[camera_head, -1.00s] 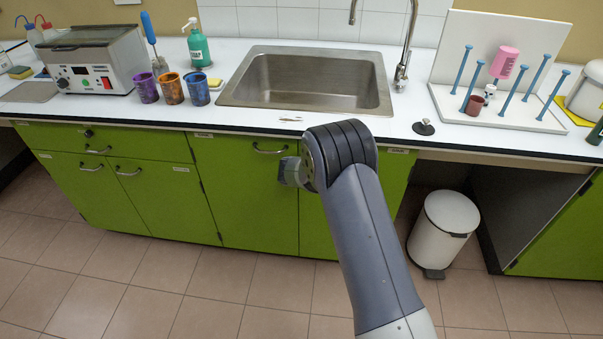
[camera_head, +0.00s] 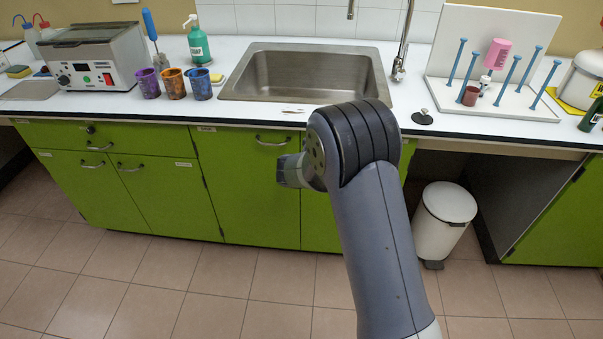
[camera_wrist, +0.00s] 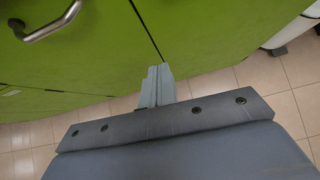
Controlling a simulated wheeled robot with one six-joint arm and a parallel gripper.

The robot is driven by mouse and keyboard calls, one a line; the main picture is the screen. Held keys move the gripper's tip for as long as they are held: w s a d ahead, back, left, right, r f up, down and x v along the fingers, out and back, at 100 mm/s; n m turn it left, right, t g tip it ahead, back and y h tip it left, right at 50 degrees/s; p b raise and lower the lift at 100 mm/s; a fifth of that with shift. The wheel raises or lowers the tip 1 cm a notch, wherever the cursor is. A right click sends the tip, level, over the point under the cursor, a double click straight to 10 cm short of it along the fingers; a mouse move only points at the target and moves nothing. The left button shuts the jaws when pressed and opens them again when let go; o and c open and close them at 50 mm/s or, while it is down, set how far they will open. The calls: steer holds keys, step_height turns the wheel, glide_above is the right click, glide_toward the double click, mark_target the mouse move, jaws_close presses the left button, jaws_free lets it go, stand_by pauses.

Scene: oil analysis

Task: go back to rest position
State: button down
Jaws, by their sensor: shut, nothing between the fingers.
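My gripper (camera_wrist: 157,85) shows in the wrist view with its two fingers together and nothing between them. It points at the green cabinet doors (camera_wrist: 105,50), apart from the counter top. In the head view my arm rises from the bottom edge in front of the cabinets, right of the middle.
The white counter (camera_head: 110,108) carries a heating bath (camera_head: 98,60), three coloured cups (camera_head: 173,84), a green bottle (camera_head: 199,45), a sink (camera_head: 300,75) and a peg rack (camera_head: 500,100). A white bin (camera_head: 440,220) stands right of my arm. The tiled floor (camera_head: 170,290) is clear.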

steer(key=shift+v, duration=1.5)
